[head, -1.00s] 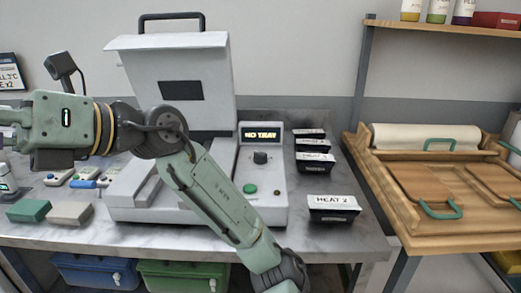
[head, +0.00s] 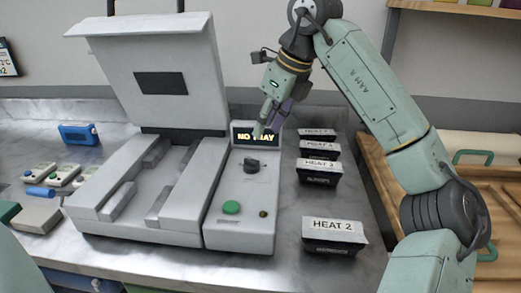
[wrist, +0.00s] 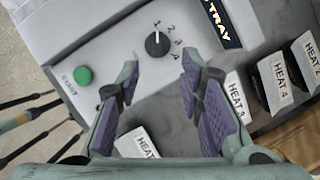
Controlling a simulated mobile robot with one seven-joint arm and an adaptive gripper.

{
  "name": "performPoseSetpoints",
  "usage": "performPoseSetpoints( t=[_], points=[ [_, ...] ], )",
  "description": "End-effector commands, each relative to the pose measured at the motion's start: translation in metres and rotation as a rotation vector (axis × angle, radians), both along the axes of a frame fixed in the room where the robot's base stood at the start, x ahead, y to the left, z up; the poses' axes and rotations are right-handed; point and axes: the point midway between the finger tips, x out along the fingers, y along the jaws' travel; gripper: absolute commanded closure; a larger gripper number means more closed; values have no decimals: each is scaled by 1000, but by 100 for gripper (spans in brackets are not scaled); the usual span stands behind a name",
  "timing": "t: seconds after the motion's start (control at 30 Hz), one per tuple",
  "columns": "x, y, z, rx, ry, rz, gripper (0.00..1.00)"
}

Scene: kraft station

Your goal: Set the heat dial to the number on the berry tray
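The heat dial (head: 251,165) is a black knob on the machine's control panel. In the wrist view the dial (wrist: 158,44) has numbers from 1 around it, and its white mark points near 1. My gripper (head: 262,127) is over the panel, in front of the display; in the wrist view my gripper (wrist: 160,72) has its fingers apart, empty, short of the dial. Several black trays with white labels stand right of the machine. The front tray (head: 333,237) reads HEAT 2. Their smaller front labels are too small to read, so I cannot tell which is berry.
The machine's lid (head: 150,75) stands open over an empty bed. The display (head: 256,137) reads NO TRAY. A green start button (head: 231,208) is below the dial. A blue device (head: 78,134) and small controllers lie left. A wooden stand (head: 470,200) is at right.

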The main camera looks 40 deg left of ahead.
Motion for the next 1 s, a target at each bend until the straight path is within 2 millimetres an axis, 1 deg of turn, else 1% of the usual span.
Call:
performPoseSetpoints(
  t=[0.3,0.5,0.7,0.93,1.0],
  points=[
    [-3,23,-52,3,7,7,66],
    [-3,35,-80,4,7,6,66],
    [-3,40,-91,5,4,6,66],
    [-3,40,-92,5,3,6,66],
    [-3,40,-92,5,3,6,69]
  ],
)
